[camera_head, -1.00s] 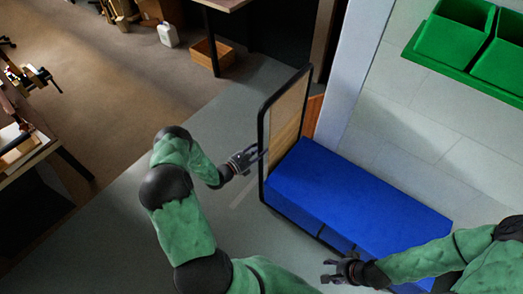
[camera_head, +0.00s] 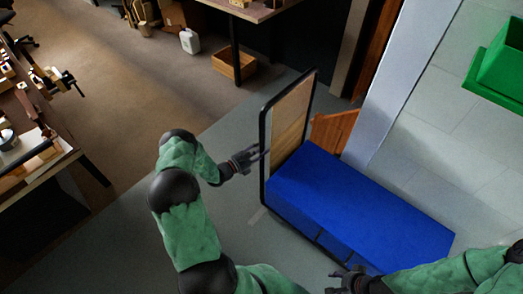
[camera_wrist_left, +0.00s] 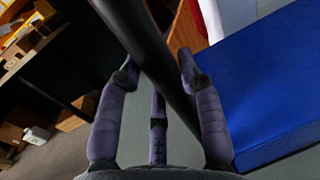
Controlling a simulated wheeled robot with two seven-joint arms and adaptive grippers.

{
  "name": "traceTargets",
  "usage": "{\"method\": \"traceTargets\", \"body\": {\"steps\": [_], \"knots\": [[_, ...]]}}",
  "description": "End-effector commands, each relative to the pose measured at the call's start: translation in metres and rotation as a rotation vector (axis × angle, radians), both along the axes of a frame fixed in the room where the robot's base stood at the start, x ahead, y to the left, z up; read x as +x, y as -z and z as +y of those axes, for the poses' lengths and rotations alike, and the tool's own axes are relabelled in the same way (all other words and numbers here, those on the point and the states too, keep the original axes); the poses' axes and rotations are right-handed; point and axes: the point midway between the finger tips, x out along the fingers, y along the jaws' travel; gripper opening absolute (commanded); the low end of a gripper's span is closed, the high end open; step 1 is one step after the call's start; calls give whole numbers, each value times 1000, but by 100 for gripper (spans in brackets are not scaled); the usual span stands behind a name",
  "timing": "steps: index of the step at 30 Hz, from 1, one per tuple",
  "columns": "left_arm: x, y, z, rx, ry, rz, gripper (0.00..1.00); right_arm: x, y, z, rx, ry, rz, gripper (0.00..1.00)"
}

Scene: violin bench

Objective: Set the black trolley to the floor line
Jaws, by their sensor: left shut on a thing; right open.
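The black trolley (camera_head: 288,92) stands in the middle of the head view. Its upright black handle frame surrounds a wooden-looking panel, and a long blue load (camera_head: 350,205) lies on its deck. My left gripper (camera_head: 254,158) is shut on the near upright of the handle frame; in the left wrist view the dark bar (camera_wrist_left: 155,55) passes between the fingers (camera_wrist_left: 155,90). My right gripper (camera_head: 338,282) is open beside the near side of the blue load, at the bottom edge.
A pale wall (camera_head: 405,85) runs behind the trolley, with a brown wooden piece (camera_head: 333,130) between them. Green bins (camera_head: 502,65) are at upper right. A workbench (camera_head: 30,160) stands at left, and a wooden crate (camera_head: 234,65) lies under a table. Grey floor left of the trolley is clear.

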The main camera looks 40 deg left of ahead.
Motion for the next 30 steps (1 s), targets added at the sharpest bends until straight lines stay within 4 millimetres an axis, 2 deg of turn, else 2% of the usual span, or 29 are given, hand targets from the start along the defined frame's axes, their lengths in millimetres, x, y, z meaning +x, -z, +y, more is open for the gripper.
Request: {"method": "traceTargets", "body": {"steps": [8, 9, 11, 23, 26, 30], "knots": [[0, -1, 0, 1, 0, 0, 0, 0, 0, 0, 0, 0, 0, 50], [0, -1, 0, 1, 0, 0, 48, 0, 0, 0, 0, 0, 0, 50], [0, 0, 0, 1, 0, 0, 61, 0, 0, 0, 0, 0, 0, 50], [-3, 0, 1, -1, -1, 1, 61, 0, 0, 0, 0, 0, 0, 50], [-13, 1, 5, 0, -3, 3, 61, 0, 0, 0, 0, 0, 0, 50], [-36, 0, 12, -1, -4, 2, 61, 0, 0, 0, 0, 0, 0, 50]]}}
